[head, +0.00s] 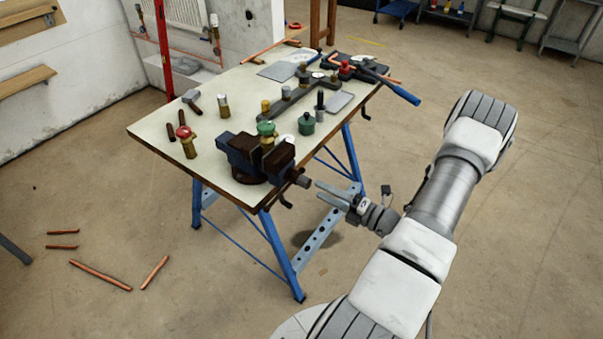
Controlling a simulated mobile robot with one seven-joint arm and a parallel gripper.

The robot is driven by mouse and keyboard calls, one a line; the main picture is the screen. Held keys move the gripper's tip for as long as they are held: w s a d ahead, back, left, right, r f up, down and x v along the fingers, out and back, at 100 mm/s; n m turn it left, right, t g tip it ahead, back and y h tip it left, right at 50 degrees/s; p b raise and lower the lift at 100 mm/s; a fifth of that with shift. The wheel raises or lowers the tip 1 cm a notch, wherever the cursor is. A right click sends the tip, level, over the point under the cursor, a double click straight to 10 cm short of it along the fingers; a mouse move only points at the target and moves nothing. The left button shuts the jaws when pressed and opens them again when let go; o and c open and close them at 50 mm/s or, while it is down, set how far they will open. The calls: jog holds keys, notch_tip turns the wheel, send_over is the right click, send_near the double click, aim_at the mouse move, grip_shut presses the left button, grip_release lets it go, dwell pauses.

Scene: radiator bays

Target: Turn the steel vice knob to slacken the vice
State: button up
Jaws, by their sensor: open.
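A dark blue and brown vice (243,158) is mounted at the front corner of the workbench (163,131). A round steel-brown knob (303,181) sticks out from its right end, just past the bench edge. My gripper (317,189) points left at the knob, with its two grey fingers apart. The fingertips are very close to the knob; I cannot tell whether they touch it. A small handle hangs below the knob under the bench edge. A green-topped brass fitting (266,133) stands at the vice, and the jaw gap is partly hidden.
Brass valves (188,145), a hammer (191,97), a green cap (307,124) and a blue-handled pipe tool (385,82) lie on the bench. Blue trestle legs (281,255) stand below. Copper offcuts (101,275) lie on the floor at left. The floor at right is open.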

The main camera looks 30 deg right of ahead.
aim_at(309, 185)
jog(key=m, duration=0.2)
jog(key=shift+m+p, duration=0.3)
jog(key=shift+p, duration=0.05)
jog(key=shift+x, duration=2.55)
grip_shut()
